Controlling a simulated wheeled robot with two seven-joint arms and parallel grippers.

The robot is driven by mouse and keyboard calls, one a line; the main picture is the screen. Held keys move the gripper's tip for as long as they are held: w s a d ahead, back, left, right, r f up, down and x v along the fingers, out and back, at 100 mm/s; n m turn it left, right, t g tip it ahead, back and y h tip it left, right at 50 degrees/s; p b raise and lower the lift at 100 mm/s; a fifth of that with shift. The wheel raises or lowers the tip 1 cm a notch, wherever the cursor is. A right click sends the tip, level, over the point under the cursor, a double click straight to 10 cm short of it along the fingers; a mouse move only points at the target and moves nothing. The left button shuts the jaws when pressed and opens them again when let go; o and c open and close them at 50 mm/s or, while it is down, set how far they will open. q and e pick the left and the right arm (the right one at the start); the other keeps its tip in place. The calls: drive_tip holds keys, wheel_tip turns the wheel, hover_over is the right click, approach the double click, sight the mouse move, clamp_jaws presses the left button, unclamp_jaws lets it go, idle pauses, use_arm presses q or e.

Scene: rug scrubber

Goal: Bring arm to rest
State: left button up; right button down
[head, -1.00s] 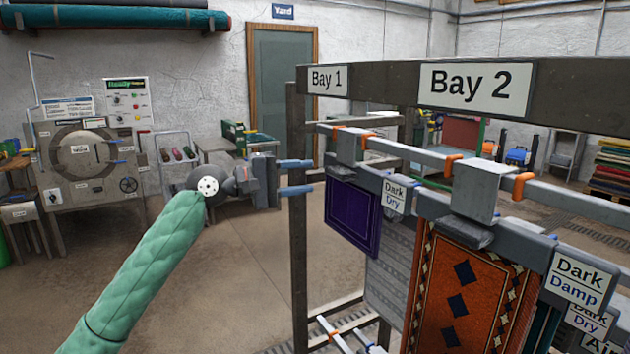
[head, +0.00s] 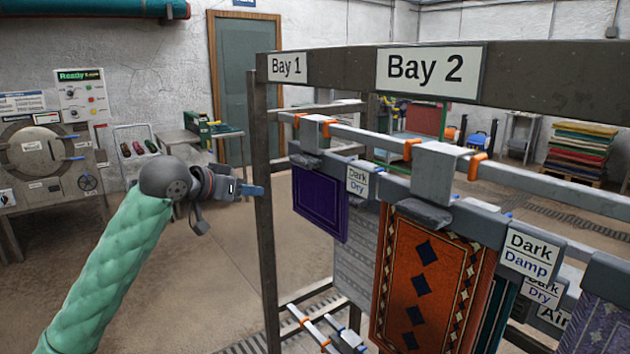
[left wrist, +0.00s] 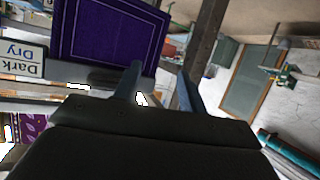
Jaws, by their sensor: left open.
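My left arm reaches in from the lower left of the head view in a green quilted sleeve. My left gripper (head: 252,191) is open and empty, just left of the rack's front post (head: 265,215). In the left wrist view its two blue fingers (left wrist: 160,92) stand apart with nothing between them. Beyond them hangs a purple rug (left wrist: 108,32), which also shows in the head view (head: 320,203) to the right of the gripper. My right gripper is not in view.
The rack carries a Bay 1 sign (head: 287,67) and a Bay 2 sign (head: 431,69). An orange patterned rug (head: 430,275) hangs in Bay 2. A machine with a round door (head: 35,155) stands at the left. Open floor lies between it and the rack.

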use_arm(q)
drive_tip(key=s+a+f+n+y, duration=0.15)
drive_tip(key=s+f, duration=0.35)
drive_tip(key=f, duration=0.5)
drive_tip(key=s+f+g+y, duration=0.1)
drive_tip(key=s+f+y, duration=0.3)
drive_tip(key=f, duration=0.5)
drive_tip(key=s+a+f+y, duration=0.1)
drive_tip(key=s+f, duration=0.5)
drive_tip(key=f, duration=0.4)
drive_tip(key=s+d+f+n+g, duration=0.1)
drive_tip(key=s+d+f+g, duration=0.1)
drive_tip(key=s+f, duration=1)
drive_tip(key=s+d+f+n+g+p, duration=0.1)
drive_tip(key=s+f+g, duration=0.4)
drive_tip(key=s+f, duration=0.7)
drive_tip(key=s+d, duration=0.1)
drive_tip(key=s, duration=0.6)
drive_tip(key=shift+s+d+f+g, duration=0.15)
drive_tip(key=shift+s+f+g, duration=0.15)
drive_tip(key=shift+s+f, duration=0.1)
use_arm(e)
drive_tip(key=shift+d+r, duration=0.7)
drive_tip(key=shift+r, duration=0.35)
use_arm(q)
drive_tip(key=shift+h, duration=0.25)
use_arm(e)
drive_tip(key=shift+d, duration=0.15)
